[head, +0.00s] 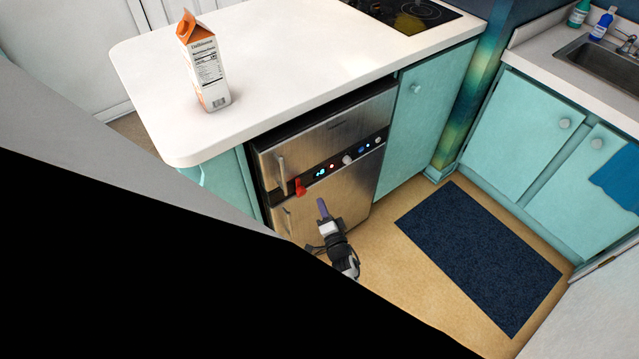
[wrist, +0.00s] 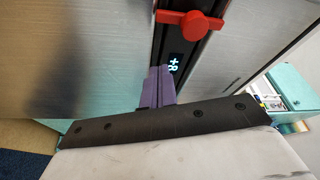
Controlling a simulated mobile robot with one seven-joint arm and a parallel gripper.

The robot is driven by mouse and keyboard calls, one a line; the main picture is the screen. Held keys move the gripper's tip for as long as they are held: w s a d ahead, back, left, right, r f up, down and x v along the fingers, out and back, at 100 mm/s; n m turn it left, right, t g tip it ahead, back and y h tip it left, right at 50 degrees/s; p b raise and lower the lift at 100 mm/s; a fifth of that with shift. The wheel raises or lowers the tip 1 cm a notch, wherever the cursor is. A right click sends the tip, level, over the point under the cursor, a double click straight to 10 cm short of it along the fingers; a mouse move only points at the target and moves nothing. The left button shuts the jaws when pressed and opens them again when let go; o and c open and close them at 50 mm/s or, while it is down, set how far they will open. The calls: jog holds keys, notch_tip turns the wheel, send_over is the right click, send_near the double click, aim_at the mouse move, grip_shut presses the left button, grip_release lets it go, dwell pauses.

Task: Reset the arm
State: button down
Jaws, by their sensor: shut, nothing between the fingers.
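My gripper (head: 322,209) has purple fingers and shows in the head view in front of the stainless steel appliance under the counter. In the wrist view the purple fingers (wrist: 158,88) are together and empty. They point at the appliance's dark control strip, with a lit display (wrist: 174,63) just beyond the tips. I cannot tell whether the tips touch the appliance. A red knob or handle (wrist: 189,25) sits above the fingers in the wrist view, and it also shows in the head view (head: 300,187) at the left of the control strip.
The steel appliance (head: 322,138) has an upper and a lower door, both looking closed. A carton (head: 208,75) stands on the white counter (head: 280,45). A dark blue mat (head: 480,255) lies on the floor at right. Teal cabinets (head: 520,125) and a sink (head: 605,60) are beyond.

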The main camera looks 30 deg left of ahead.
jog(key=shift+p+v, duration=0.35)
jog(key=shift+v, duration=1.9)
jog(key=shift+r, duration=0.15)
